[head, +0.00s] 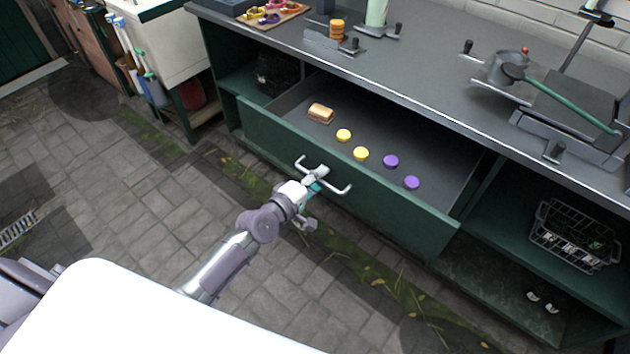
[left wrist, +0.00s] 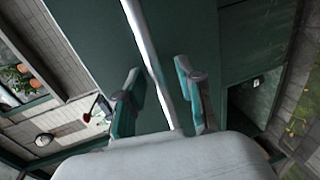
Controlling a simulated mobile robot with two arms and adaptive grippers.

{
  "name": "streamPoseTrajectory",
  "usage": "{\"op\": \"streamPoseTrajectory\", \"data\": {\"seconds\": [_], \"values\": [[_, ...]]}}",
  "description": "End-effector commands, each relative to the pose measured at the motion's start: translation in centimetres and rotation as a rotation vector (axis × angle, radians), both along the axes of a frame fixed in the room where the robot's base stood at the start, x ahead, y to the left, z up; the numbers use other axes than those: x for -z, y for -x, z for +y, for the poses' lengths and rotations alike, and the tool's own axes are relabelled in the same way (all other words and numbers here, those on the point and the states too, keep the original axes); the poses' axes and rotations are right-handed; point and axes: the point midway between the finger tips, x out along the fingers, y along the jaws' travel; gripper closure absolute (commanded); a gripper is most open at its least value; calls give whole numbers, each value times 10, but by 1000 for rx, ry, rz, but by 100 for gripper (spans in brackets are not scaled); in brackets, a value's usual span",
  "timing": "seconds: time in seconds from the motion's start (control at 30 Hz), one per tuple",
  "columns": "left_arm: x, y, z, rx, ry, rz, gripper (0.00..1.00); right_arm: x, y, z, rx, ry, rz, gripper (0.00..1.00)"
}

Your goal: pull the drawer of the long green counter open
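The long green counter (head: 440,75) has a grey top, and its wide green drawer (head: 400,215) stands pulled out, its inside showing. A pale bar handle (head: 340,191) is on the drawer front. My left gripper (head: 314,183) is at the middle of this handle. In the left wrist view the handle bar (left wrist: 150,52) runs between the two teal-padded fingers of my left gripper (left wrist: 160,98). My right gripper is in neither view.
Inside the drawer lie a golden roll-like block (head: 320,113), two yellow discs (head: 344,135) and two purple discs (head: 391,161). A wire basket (head: 575,240) sits on the lower right shelf. Paved floor in front of the drawer is clear around my left arm.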

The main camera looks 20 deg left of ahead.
Motion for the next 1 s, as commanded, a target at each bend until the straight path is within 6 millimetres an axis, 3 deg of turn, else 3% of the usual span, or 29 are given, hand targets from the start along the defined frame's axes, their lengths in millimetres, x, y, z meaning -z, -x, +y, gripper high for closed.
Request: {"op": "streamPoseTrajectory", "data": {"seconds": [0.17,0.6,0.8,1.0], "values": [[-2,17,6,-1,0,2,63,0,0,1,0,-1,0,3],[-20,96,35,1,-2,3,63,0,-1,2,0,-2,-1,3],[-24,109,40,0,-1,1,63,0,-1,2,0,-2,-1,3],[-24,110,40,0,0,0,63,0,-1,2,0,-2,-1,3]]}}
